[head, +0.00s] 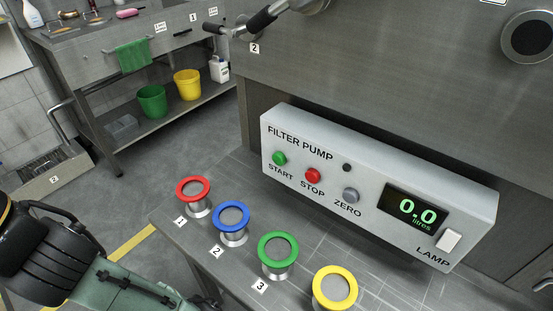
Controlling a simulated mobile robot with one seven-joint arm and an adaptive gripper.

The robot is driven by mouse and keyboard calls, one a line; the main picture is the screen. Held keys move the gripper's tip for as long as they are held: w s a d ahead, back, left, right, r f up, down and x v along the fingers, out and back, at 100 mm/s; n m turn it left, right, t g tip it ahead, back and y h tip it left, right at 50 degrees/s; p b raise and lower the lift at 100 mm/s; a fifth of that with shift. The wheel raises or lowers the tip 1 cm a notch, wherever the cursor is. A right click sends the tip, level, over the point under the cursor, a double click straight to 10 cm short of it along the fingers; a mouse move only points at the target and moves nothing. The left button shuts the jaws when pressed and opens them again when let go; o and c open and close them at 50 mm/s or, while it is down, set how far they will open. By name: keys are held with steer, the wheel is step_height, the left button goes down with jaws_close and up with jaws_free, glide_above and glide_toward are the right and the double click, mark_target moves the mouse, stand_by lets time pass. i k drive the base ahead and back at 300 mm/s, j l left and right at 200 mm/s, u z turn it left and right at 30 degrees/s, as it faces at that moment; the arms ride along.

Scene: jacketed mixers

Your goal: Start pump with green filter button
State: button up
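The grey filter pump box (372,178) is at the right of the head view, below a large steel vessel. Its green START button (279,158) is the leftmost in a row. The red STOP button (312,175) and grey ZERO button (351,195) follow to the right. The display (414,209) reads 0.0 litres. A white LAMP switch (450,240) is near the box's right end. My arm shows at the lower left, well apart from the box; no gripper fingers are visible.
Red (193,190), blue (230,218), green (278,254) and yellow (335,288) ringed cups stand along the bench (177,222) in front of the box. A black-gripped handle (262,20) juts above.

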mark_target(278, 158)
steer(key=u, duration=2)
steer(key=k+j, duration=0.1)
steer(key=k, duration=0.7)
